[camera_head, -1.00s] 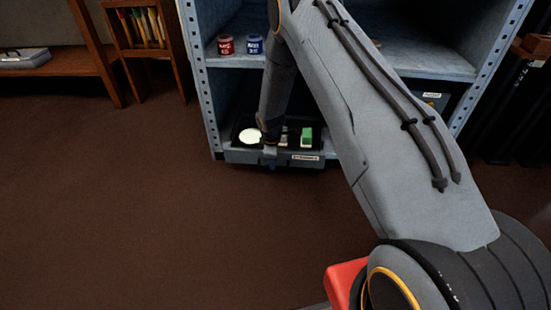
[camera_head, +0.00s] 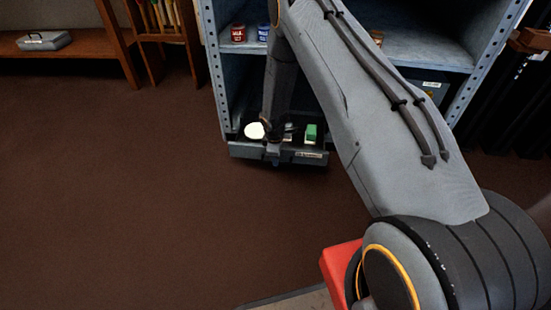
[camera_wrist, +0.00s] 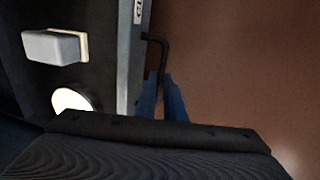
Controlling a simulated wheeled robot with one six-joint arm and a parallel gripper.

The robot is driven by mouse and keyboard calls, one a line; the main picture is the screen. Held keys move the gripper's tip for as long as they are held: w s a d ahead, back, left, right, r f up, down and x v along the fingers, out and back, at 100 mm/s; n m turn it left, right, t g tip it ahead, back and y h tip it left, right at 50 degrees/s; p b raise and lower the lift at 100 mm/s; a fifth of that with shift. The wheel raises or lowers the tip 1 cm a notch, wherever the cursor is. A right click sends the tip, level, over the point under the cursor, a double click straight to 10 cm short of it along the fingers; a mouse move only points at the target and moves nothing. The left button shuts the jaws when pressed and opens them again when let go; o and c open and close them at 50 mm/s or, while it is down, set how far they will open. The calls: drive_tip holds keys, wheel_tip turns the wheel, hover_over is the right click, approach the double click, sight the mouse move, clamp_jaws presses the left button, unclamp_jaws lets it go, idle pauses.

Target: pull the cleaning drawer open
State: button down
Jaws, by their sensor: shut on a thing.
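The cleaning drawer (camera_head: 305,156) is a dark, shallow drawer with a pale label on its front, low in a blue-grey shelf unit. It stands partly out, past the foot of the unit. Inside are a white round thing (camera_head: 254,130) and a green block (camera_head: 311,133). In the wrist view the drawer front (camera_wrist: 131,50) runs upright, with a dark bent handle (camera_wrist: 164,48) beside it. My gripper (camera_wrist: 163,98) has its blue fingers closed at the handle's lower part; the exact contact is partly hidden. In the head view my gripper (camera_head: 273,160) is at the drawer front.
The shelf unit (camera_head: 211,65) holds a red can (camera_head: 238,33) and a blue can (camera_head: 263,32) above the drawer. A wooden bench (camera_head: 90,47) with a grey case (camera_head: 43,40) is at the upper left. Brown floor in front of the drawer is clear.

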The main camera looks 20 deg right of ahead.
drive_tip(key=c, duration=1.8)
unclamp_jaws()
drive_tip(key=shift+c, duration=0.2)
wheel_tip(320, 180, up, 8)
drive_tip(key=s+p, duration=0.1)
drive_tip(key=p, duration=0.2)
drive_tip(key=shift+s+a+f, duration=0.2)
drive_tip(key=shift+a, duration=0.05)
drive_tip(key=shift+r, duration=0.1)
